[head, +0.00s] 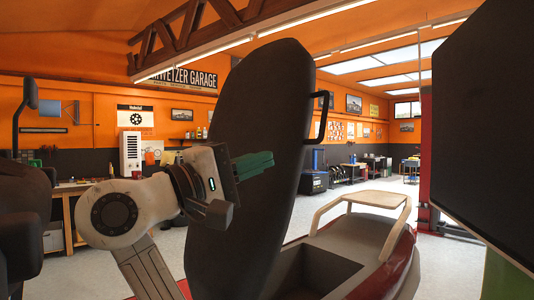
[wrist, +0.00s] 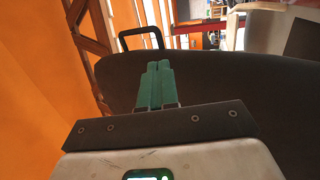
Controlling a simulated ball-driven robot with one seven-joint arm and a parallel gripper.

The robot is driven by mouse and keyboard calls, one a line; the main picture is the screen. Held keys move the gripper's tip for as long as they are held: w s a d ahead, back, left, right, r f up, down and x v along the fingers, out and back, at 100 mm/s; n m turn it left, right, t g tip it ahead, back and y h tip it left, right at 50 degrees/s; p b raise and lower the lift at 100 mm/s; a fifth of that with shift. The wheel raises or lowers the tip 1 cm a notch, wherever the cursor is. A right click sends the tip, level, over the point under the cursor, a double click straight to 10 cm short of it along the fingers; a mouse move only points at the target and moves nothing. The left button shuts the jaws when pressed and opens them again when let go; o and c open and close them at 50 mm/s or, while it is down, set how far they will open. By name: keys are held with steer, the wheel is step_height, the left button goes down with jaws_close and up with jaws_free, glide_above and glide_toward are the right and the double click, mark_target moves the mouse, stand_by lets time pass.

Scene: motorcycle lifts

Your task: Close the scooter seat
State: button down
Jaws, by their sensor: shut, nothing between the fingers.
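The scooter seat (head: 262,110) is a long dark panel. It stands raised, nearly upright, over the red scooter body (head: 400,268). A black loop handle (head: 320,115) sticks out from its right edge. The storage compartment (head: 310,272) below is open. My gripper (head: 268,162) has green fingers, shut together and empty, in front of the seat's broad face at mid height. In the wrist view, the fingers (wrist: 157,75) overlap the dark seat (wrist: 215,85), and the handle (wrist: 140,36) shows beyond them. I cannot tell whether the fingertips touch the seat.
A beige rear rack (head: 365,205) sits on the scooter's tail. A large dark panel (head: 480,120) blocks the right side. Dark vehicle parts (head: 22,215) stand at the left edge. A workbench (head: 70,190) is along the back left.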

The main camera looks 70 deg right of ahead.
mark_target(310, 143)
steer(key=p+x, duration=0.2)
steer(key=x, duration=0.6)
steer(key=shift+p, duration=0.35)
steer(key=shift+x, duration=0.75)
